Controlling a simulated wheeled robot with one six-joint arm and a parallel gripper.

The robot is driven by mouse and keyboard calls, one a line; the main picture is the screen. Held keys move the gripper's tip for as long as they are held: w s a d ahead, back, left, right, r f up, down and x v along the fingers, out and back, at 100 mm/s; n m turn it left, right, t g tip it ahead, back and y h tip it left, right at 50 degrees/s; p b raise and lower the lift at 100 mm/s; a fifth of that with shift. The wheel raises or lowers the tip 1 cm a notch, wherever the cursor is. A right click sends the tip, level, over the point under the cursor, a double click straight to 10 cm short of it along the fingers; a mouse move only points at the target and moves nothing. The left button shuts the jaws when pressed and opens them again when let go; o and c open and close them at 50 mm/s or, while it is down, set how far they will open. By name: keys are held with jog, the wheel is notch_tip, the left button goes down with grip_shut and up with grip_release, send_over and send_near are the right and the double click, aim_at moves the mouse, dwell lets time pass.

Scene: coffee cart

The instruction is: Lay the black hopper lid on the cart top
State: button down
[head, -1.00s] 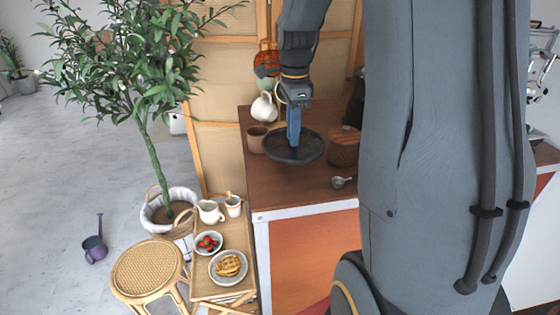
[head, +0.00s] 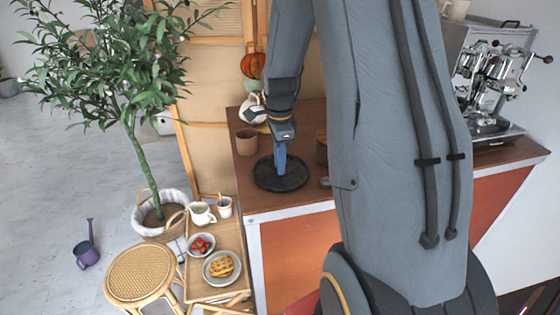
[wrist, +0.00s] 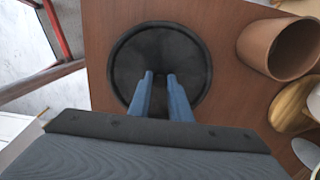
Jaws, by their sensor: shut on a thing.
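The black hopper lid (head: 292,180) is a round dark disc with a raised rim, low over the brown cart top (head: 318,192) near its front left part. It looks flat and level. Whether it touches the wood I cannot tell. My gripper (head: 279,168) points down at the lid's middle, with its blue fingers shut on it. In the wrist view the lid (wrist: 185,50) shows beyond the two fingertips (wrist: 160,76); the part they grip is hidden between them.
A brown cup (head: 246,142) stands behind the lid, and a white pitcher (head: 250,108) is farther back. A woven basket (head: 321,150) is partly hidden by my arm. The espresso machine (head: 490,90) stands at the right. A low side table (head: 228,240) holds food at the left.

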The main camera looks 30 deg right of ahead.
jog(key=shift+f, duration=0.15)
jog(key=c, duration=1.6)
grip_release()
jog(key=shift+c, duration=0.2)
notch_tip(320, 180, up, 11)
jog(key=b, duration=0.3)
jog(key=s+a+f+n, duration=0.4)
jog(key=s+a+n, duration=0.3)
jog(key=n, duration=0.3)
jog(key=s+a+f+n+t, duration=0.1)
jog(key=s+a+f+n, duration=0.3)
jog(key=s+a+n, duration=0.4)
jog(key=shift+f+n, duration=0.2)
jog(key=shift+n, duration=1.4)
jog(key=shift+s, duration=0.1)
